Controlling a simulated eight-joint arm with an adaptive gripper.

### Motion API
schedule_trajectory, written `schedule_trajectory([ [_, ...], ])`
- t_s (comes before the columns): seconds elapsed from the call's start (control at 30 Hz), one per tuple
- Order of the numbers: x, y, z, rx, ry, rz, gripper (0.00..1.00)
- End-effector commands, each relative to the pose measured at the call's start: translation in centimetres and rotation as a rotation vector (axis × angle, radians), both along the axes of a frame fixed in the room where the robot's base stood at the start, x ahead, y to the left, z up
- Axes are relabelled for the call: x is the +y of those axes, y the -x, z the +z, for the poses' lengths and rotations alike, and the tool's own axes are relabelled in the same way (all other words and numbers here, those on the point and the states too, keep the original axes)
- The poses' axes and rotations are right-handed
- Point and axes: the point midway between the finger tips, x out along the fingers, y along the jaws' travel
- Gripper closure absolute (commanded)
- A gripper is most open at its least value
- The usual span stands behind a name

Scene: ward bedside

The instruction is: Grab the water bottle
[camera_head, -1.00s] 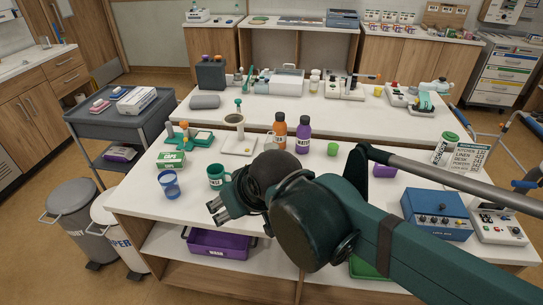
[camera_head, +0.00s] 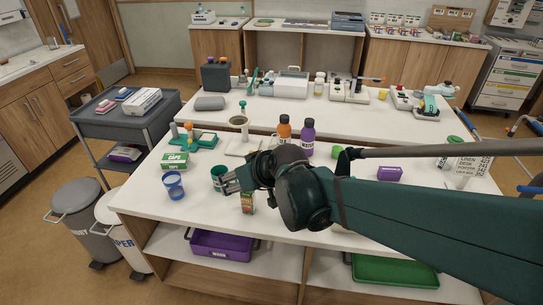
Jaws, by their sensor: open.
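The water bottle (camera_head: 307,138) is purple with a black cap and white lettering. It stands upright on the near white table, just right of an orange bottle (camera_head: 284,130) with a black cap. I see nothing held between the fingers.
A small carton (camera_head: 248,203) stands below my gripper in the picture. A blue cup (camera_head: 173,187) and a green box (camera_head: 174,161) stand at the left. A purple box (camera_head: 390,174) is at the right. My arm hides much of the table's right side.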

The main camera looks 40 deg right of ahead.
Motion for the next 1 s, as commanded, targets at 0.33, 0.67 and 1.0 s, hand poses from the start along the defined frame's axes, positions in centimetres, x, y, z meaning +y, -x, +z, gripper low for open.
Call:
schedule_trajectory([
  [0.33,-4.6,-3.4,-1.7,-0.086,-0.004,-0.021,0.47],
  [0.67,-9.5,-5.6,-3.4,-0.171,0.008,-0.049,0.47],
  [1.0,-14.9,-6.7,-5.1,-0.258,0.034,-0.091,0.47],
])
